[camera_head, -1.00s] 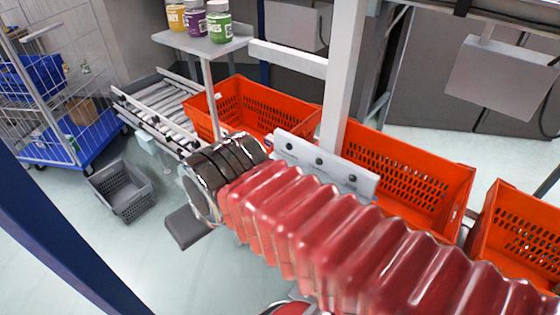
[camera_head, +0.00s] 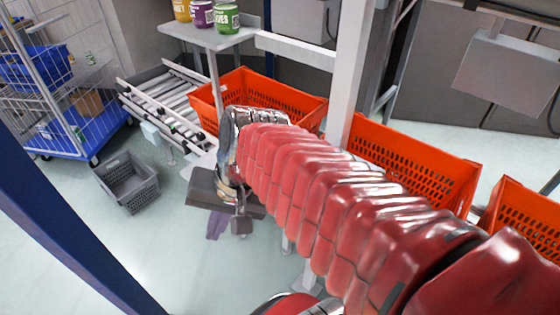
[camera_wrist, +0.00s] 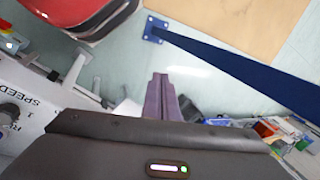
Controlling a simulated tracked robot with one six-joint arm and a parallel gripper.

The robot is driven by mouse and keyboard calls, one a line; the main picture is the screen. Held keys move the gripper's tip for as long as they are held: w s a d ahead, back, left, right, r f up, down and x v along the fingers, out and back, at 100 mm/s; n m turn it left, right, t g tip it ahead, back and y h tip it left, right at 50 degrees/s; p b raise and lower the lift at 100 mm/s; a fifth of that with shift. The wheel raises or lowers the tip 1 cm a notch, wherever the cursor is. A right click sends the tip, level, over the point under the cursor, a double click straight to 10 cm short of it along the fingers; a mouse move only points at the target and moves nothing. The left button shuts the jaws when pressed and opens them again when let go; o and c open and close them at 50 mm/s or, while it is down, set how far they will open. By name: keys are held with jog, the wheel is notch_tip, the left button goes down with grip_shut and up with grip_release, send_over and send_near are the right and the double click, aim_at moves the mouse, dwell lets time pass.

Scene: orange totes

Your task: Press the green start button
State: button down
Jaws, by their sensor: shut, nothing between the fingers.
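I cannot make out the green start button in either view. In the wrist view a white panel (camera_wrist: 40,88) with upside-down lettering that includes "SPEED" stands at the left, and part of a dark round knob (camera_wrist: 9,116) shows at its edge. My gripper (camera_head: 215,228) points down in the head view, and its purple fingers are together and empty. In the wrist view the closed fingers (camera_wrist: 159,84) are right of the panel and apart from it in the picture, with floor behind them. My red-sleeved arm covers much of the middle of the head view.
Orange totes (camera_head: 398,150) stand behind my arm, beside a white post (camera_head: 347,75). A roller conveyor (camera_head: 165,98) and a grey crate (camera_head: 128,182) are at the left. A blue post (camera_wrist: 235,66) crosses the wrist view. The floor at lower left is open.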

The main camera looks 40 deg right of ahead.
jog(key=w+d+r+m+t+y, duration=0.35)
jog(key=w+d+m, duration=0.5)
jog(key=m, duration=0.95)
jog(key=w+d+r+m+t+h, duration=0.1)
jog(key=d+m+h, duration=0.3)
jog(key=d+m, duration=1.2)
jog(key=d+r+t, duration=0.1)
jog(key=d, duration=0.2)
jog(key=shift+d, duration=0.25)
jog(key=shift+f, duration=0.1)
jog(key=shift+f, duration=4.3)
